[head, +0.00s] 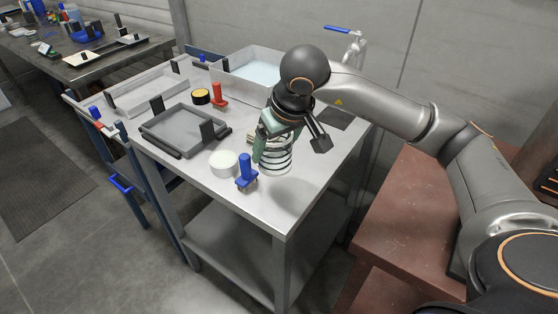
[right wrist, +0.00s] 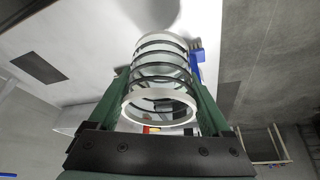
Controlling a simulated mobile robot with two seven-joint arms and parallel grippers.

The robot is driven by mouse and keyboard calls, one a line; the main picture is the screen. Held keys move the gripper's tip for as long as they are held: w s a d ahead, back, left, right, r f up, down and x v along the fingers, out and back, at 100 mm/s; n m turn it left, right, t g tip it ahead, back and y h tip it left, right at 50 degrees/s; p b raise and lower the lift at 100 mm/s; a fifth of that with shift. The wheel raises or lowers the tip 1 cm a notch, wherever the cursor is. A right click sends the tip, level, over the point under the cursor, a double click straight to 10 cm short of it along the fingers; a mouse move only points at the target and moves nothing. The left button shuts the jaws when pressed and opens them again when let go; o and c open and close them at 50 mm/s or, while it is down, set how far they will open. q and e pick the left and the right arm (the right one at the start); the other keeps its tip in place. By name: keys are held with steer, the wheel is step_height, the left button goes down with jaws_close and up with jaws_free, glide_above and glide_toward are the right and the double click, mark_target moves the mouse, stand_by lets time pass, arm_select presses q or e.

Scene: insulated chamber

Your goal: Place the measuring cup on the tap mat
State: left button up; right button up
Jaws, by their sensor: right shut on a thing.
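The measuring cup (head: 276,158) is a clear cylinder with dark rings and a pale rim. My right gripper (head: 274,142) is shut on it, with a green finger on either side. The cup is near the table's front right part, and a shadow falls on the table beside it; it looks a little above the surface. In the right wrist view the cup (right wrist: 160,75) fills the space between the fingers. The tap mat (head: 333,118) is a dark flat rectangle below the tap, bare, behind and right of the cup; it also shows in the right wrist view (right wrist: 39,68). My left gripper is not in view.
A blue-handled stamp-like tool (head: 246,172) and a white round tub (head: 223,163) stand close left of the cup. A grey tray (head: 181,152), a red-handled tool (head: 218,96) and a water basin (head: 229,80) lie further left. The tap (head: 355,48) rises behind the mat.

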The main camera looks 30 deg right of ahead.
mark_target(281, 159)
steer(key=shift+w+d+f, duration=0.25)
steer(key=shift+d+f, duration=0.2)
steer(key=shift+f, duration=0.15)
steer(key=shift+w+d+f, duration=0.2)
steer(key=shift+d+f, duration=0.2)
steer(key=shift+f, duration=0.2)
steer(key=f, duration=0.3)
steer(key=shift+w+d+f, duration=0.1)
steer(key=shift+d, duration=0.2)
steer(key=shift+f, duration=0.25)
steer(key=shift+f, duration=0.15)
steer(key=o, duration=1.2)
steer(key=shift+c, duration=0.2)
